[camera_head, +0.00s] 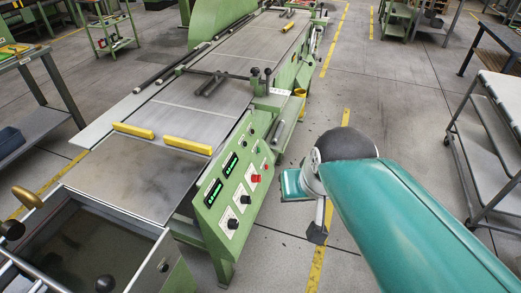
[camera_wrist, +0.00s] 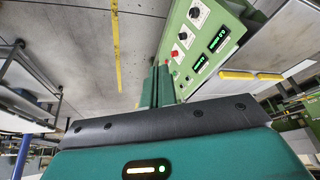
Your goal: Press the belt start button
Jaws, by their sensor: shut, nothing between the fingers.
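The green control panel (camera_head: 235,180) stands at the side of the belt machine, with two lit green displays, black knobs and red controls. A red button (camera_head: 255,178) sits at its right part; red controls also show in the wrist view (camera_wrist: 183,36). I cannot tell which control is the belt start button, as no label is legible. My gripper (camera_wrist: 159,68) is shut and empty, its narrow green fingers side by side. In the wrist view they overlap the panel's lower left end. In the head view my gripper is right of the panel, apart from it in the picture; its fingertips are not clear.
The extruder's flat grey bed (camera_head: 110,176) and yellow bars (camera_head: 187,145) lie left of the panel. An open bin (camera_head: 80,240) is at the lower left. A grey cart (camera_head: 497,110) stands at the right.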

